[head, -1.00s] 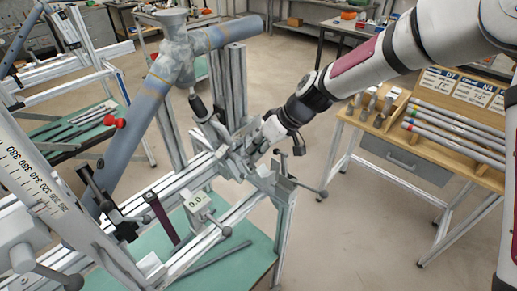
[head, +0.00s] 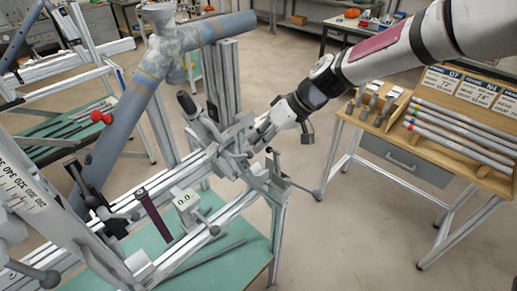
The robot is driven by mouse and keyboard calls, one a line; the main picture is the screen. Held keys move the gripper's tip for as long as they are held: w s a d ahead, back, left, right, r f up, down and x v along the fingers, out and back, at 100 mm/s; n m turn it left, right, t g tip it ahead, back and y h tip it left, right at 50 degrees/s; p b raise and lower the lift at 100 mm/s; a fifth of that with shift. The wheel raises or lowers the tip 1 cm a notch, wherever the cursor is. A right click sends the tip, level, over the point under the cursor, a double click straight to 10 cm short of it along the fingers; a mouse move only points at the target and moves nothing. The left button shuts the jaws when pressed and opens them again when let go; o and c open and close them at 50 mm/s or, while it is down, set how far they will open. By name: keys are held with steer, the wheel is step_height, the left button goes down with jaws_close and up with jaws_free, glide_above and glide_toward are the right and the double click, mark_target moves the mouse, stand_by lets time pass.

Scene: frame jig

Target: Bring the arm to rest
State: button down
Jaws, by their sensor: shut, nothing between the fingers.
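My arm reaches in from the upper right across the head view. My gripper (head: 262,136) is at the end of it, beside the clamps of the metal frame jig (head: 230,205). The fingers look closed and hold nothing. They are close to a clamp (head: 240,150) on the jig; I cannot tell whether they touch it. A blue-grey tube frame (head: 122,125) with a pale joint at its top is held in the jig.
A green-topped table (head: 235,250) lies under the jig. Clamp handles (head: 305,190) stick out towards the right. Bare floor (head: 350,225) is free between jig and bench.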

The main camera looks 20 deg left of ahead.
steer(key=b+v, duration=0.1)
steer(key=v, duration=0.7)
steer(key=s+d+r+m+t+h, duration=0.2)
steer(key=s+d+r+m+h, duration=0.15)
steer(key=d, duration=0.65)
steer(key=s+d+r+m+t+h, duration=0.2)
steer(key=s+d+r+t, duration=0.15)
steer(key=d, duration=0.65)
steer(key=s+d+r+m+t+h, duration=0.2)
steer(key=s+d+m, duration=0.4)
steer(key=s+d, duration=0.7)
steer(key=shift+s+r+m, duration=0.35)
steer(key=shift+s+r, duration=0.05)
steer(key=shift+r, duration=0.1)
